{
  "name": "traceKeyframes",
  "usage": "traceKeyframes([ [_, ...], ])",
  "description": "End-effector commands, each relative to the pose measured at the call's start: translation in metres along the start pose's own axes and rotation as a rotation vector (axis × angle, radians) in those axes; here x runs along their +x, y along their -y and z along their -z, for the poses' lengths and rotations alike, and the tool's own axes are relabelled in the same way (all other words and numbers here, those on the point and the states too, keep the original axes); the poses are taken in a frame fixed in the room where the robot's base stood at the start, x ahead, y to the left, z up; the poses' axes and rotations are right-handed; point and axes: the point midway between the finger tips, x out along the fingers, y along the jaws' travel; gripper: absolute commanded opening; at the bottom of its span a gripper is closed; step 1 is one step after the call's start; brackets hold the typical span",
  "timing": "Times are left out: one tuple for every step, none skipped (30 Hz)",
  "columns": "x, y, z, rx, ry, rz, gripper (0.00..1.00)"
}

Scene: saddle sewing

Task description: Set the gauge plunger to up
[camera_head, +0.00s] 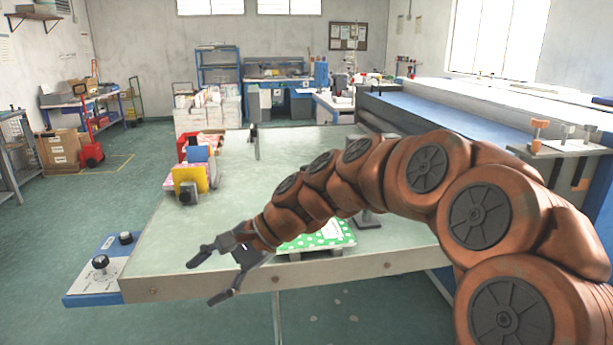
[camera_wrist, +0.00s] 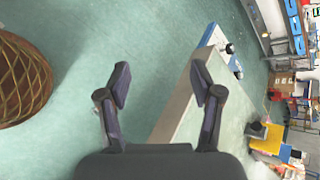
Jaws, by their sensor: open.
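I cannot tell for sure which part is the gauge plunger. A blue and white panel (camera_head: 84,284) at the table's left front corner carries a black round knob (camera_head: 100,262) and a smaller dark knob (camera_head: 125,237). The panel also shows in the wrist view (camera_wrist: 211,33), beyond the right finger. An orange-topped handle (camera_head: 538,130) stands on a grey plate at the far right. My gripper (camera_head: 207,278) is open and empty near the table's front edge, to the right of the panel and apart from it. Both fingers show in the wrist view (camera_wrist: 160,72).
The pale green table (camera_head: 200,235) carries a green dotted booklet (camera_head: 318,238) partly behind my arm, and yellow and blue blocks (camera_head: 190,178) at its left side. A dark upright post (camera_head: 255,142) stands at the back. Open floor (camera_head: 60,220) lies left of the table.

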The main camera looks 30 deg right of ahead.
Motion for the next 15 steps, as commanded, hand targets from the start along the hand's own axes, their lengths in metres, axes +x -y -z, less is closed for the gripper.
traceKeyframes([
  [-0.011, 0.021, 0.025, 0.102, 0.014, 0.092, 0.66],
  [-0.020, 0.034, 0.037, 0.163, 0.025, 0.147, 0.66],
  [-0.032, 0.049, 0.054, 0.244, 0.040, 0.219, 0.66],
  [-0.044, 0.059, 0.069, 0.307, 0.052, 0.275, 0.66],
  [-0.056, 0.069, 0.085, 0.368, 0.065, 0.331, 0.66],
  [-0.074, 0.080, 0.106, 0.449, 0.082, 0.406, 0.66],
  [-0.087, 0.086, 0.123, 0.510, 0.098, 0.461, 0.66],
  [-0.102, 0.091, 0.141, 0.569, 0.112, 0.516, 0.66],
  [-0.123, 0.097, 0.163, 0.642, 0.132, 0.588, 0.66],
  [-0.138, 0.098, 0.179, 0.694, 0.147, 0.638, 0.66],
  [-0.152, 0.099, 0.194, 0.744, 0.164, 0.684, 0.66],
  [-0.171, 0.098, 0.215, 0.806, 0.184, 0.746, 0.66],
  [-0.184, 0.097, 0.228, 0.845, 0.198, 0.788, 0.66],
  [-0.197, 0.095, 0.240, 0.880, 0.211, 0.826, 0.66],
  [-0.212, 0.091, 0.254, 0.923, 0.229, 0.871, 0.66],
])
